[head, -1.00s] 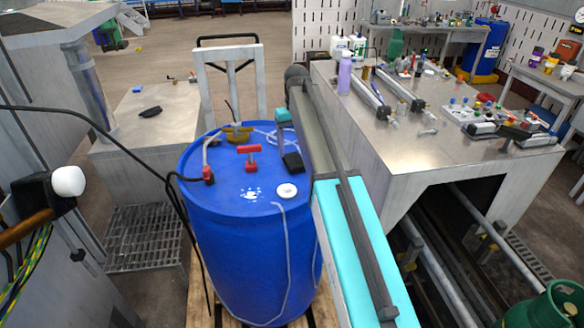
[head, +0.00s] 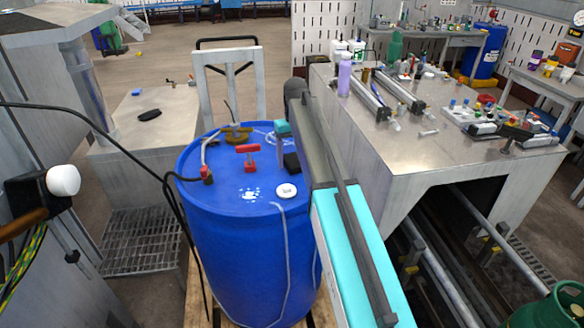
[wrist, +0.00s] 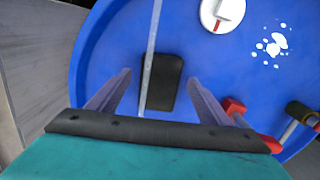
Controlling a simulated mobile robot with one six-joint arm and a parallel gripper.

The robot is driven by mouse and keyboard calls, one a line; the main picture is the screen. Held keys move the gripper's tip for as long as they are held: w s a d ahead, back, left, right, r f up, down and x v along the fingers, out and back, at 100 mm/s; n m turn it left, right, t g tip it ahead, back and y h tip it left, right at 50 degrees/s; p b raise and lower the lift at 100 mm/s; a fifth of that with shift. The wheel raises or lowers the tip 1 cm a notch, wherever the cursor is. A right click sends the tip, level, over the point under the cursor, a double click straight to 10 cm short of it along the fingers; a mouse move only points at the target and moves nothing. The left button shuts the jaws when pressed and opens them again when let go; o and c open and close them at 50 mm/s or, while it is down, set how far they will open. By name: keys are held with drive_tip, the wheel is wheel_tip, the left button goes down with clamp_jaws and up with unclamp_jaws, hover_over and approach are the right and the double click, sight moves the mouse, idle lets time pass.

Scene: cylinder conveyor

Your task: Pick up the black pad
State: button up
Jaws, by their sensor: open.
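The black pad (head: 292,163) lies flat on top of the blue drum (head: 250,250), near its right side in the head view and partly hidden by my arm. In the wrist view the pad (wrist: 164,80) is a dark rounded rectangle between my two fingers. My gripper (wrist: 159,78) is open and empty, above the drum top, with a finger on either side of the pad. Whether the fingertips touch the drum top cannot be told. A thin pale hose (wrist: 150,60) runs along the left edge of the pad.
The drum top also holds a red-handled valve (head: 249,158), a white cap (head: 287,190) and a brass fitting (head: 237,133). A metal bench (head: 430,145) with tools stands close to the right of my arm. A dark object (head: 149,115) lies on the left table.

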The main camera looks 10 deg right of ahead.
drive_tip(key=shift+f, duration=0.6)
drive_tip(key=c, duration=1.1)
